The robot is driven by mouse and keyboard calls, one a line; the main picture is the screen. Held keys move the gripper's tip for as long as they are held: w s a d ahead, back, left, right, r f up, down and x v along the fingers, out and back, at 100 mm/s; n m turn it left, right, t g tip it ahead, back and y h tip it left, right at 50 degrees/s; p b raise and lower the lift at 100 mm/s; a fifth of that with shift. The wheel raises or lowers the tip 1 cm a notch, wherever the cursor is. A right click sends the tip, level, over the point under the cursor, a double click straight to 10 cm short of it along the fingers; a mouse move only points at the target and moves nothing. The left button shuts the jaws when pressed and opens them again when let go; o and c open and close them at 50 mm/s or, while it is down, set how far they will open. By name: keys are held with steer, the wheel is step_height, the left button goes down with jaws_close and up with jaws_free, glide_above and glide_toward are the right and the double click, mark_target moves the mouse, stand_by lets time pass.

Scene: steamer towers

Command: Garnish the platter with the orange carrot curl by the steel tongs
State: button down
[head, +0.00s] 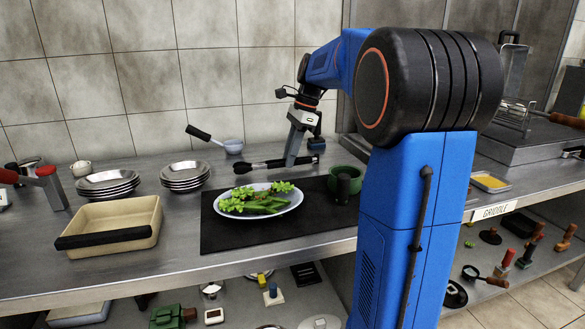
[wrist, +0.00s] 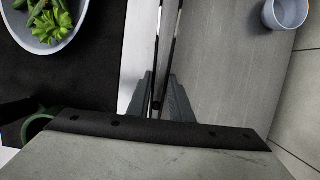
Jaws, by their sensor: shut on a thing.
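My gripper (head: 292,161) is shut on the steel tongs (head: 262,165), which lie roughly level at the back of the black mat. In the wrist view, the tongs' two thin arms run up from between my fingers (wrist: 159,98). I cannot tell whether the tongs touch the counter. The white oval platter (head: 289,207) is on the mat, in front of and left of my gripper, with green leaves and pods on it. Its rim also shows in the wrist view (wrist: 42,50). I see no orange carrot curl in either view.
A green pot (head: 358,173) stands right of the platter, partly behind my arm. Stacked plates (head: 185,175) and a beige tray (head: 125,220) are at left. The black mat (head: 225,240) is bare in front of the platter.

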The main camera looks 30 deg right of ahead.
step_height(320, 180, up, 7)
stand_by(0.8)
stand_by(1.0)
